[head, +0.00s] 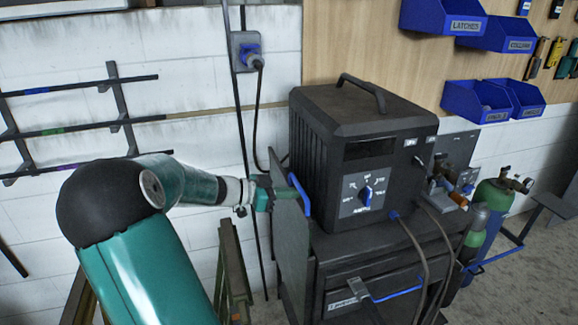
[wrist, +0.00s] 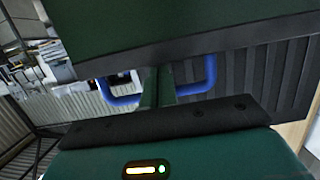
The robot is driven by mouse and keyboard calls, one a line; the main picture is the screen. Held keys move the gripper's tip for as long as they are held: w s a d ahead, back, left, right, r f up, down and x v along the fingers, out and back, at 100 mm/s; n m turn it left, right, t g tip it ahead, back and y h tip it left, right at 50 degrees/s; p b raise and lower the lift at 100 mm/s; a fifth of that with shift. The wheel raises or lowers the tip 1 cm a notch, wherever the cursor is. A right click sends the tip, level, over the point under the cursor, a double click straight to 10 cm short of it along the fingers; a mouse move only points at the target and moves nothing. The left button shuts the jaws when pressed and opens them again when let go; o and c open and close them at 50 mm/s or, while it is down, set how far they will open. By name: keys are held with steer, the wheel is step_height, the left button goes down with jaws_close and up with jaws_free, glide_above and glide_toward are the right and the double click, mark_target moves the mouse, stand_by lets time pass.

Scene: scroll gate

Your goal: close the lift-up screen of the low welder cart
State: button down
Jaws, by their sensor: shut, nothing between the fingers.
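The low welder cart (head: 335,275) stands at centre right with a black welder on top. A dark upright panel at its left side, seemingly the lift-up screen (head: 291,245), hangs near edge-on. A blue handle (head: 299,194) shows at its upper part. My gripper (head: 266,195) is shut and empty, close to the handle from the left. In the wrist view the shut fingers (wrist: 159,88) cross in front of the blue U-shaped handle (wrist: 212,72). Their tips are hidden behind a large dark slab, so I cannot tell whether they touch the handle.
A blue-handled drawer (head: 375,292) is in the cart's front. Cables hang over that front. Green gas cylinders (head: 492,205) stand to the right. A wall rack with bars (head: 110,110) is at left, and a narrow trestle (head: 233,270) stands below my arm. Blue bins hang at upper right.

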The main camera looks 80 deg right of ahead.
mark_target(296, 206)
step_height(296, 206, down, 4)
steer(key=shift+r, duration=0.2)
steer(key=shift+a+f, duration=0.1)
steer(key=shift+f, duration=0.2)
steer(key=shift+f, duration=0.1)
